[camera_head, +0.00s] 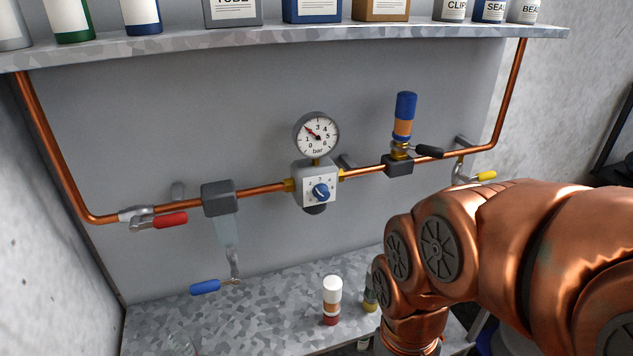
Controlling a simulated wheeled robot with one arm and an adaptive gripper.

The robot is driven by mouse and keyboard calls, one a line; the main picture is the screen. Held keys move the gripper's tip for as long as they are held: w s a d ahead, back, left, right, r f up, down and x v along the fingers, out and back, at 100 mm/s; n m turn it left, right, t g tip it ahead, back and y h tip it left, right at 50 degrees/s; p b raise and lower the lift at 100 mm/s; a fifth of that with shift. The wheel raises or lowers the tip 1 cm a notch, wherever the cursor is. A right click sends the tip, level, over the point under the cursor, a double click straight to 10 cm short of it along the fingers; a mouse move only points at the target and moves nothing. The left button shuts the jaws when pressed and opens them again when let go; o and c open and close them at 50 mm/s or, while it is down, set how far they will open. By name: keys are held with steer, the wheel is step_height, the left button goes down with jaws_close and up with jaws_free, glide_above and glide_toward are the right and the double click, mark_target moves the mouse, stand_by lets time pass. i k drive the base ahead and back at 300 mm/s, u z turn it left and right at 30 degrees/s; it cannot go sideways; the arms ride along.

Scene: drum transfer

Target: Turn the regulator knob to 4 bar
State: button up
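The regulator (316,170) is a grey block on the copper pipe. A blue knob (321,193) sits on its white front plate, which has small numbers around the knob. I cannot clearly read which number the knob points to. The round pressure gauge (318,138) above it is marked in bar from 0 to 6. Its red needle points to the upper left, at about 2 by eye. My copper-coloured arm comes in from the right and bends down at the bottom edge, to the right of the regulator. My gripper is out of the picture.
Left on the pipe are a red-handled valve (158,221) and a filter block (218,198) with a blue-handled drain (206,287). Right are an orange-and-blue cartridge (404,118), a black lever (428,151) and a yellow-handled valve (484,177). A white-capped bottle (332,299) stands on the shelf below.

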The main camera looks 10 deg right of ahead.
mark_target(320, 191)
steer(key=z, duration=0.65)
steer(key=k, duration=1.25)
steer(key=u, duration=1.45)
steer(key=i, duration=0.45)
